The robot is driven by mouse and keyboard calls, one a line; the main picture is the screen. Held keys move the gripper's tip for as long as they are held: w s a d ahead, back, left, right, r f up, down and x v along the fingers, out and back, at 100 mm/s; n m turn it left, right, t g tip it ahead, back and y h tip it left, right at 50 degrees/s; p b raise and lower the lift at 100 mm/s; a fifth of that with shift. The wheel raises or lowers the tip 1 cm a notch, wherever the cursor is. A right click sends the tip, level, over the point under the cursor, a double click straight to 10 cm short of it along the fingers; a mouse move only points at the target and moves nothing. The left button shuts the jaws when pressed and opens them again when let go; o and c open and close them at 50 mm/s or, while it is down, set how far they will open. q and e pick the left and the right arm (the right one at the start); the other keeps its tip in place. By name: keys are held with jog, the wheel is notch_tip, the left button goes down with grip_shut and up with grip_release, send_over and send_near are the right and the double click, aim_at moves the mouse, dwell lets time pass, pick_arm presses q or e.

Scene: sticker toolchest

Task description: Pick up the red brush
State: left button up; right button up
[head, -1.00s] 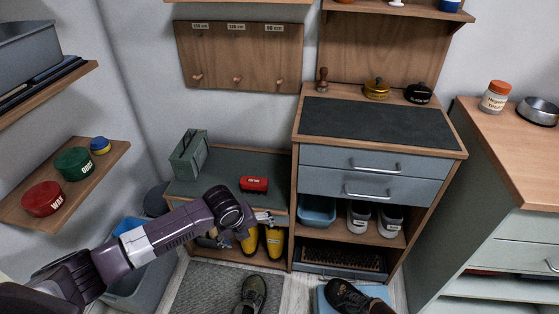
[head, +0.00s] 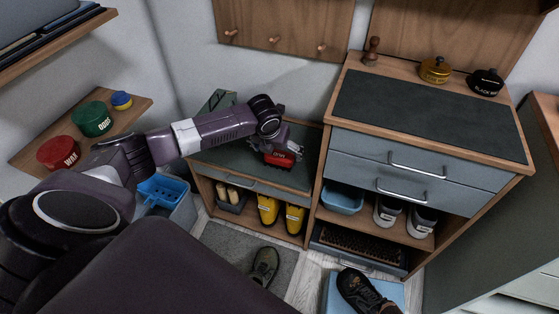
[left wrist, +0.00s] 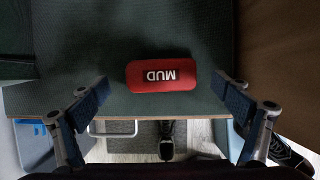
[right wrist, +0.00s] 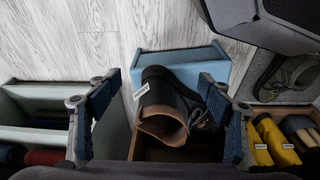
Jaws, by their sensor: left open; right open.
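The red brush (head: 280,159), a rounded red block with a dark label reading "MUD", lies on the dark green bench top (head: 232,161). My left gripper (head: 276,143) is over the brush in the head view. In the left wrist view the brush (left wrist: 162,75) lies between and beyond the two blue-padded fingers, which are wide apart and not touching it. My right gripper (right wrist: 160,95) is open and empty; it shows only in the right wrist view, above a dark boot (right wrist: 172,105).
A green metal box (head: 222,99) stands at the bench's back left. The workbench cabinet (head: 420,155) rises close on the right of the bench. Yellow boots (head: 268,209) stand on the shelf below. Wax and other tins (head: 92,119) sit on the left wall shelf.

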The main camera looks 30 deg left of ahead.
aim_at(279, 155)
pick_arm(q)
jog(key=shift+b+x, duration=0.35)
jog(key=shift+x, duration=1.35)
pick_arm(e)
jog(key=r, duration=0.1)
jog(key=w+r, duration=0.1)
jog(key=r, duration=0.1)
jog(key=shift+r, duration=0.3)
pick_arm(q)
jog(key=shift+r, duration=0.1)
jog(key=c, duration=1.3)
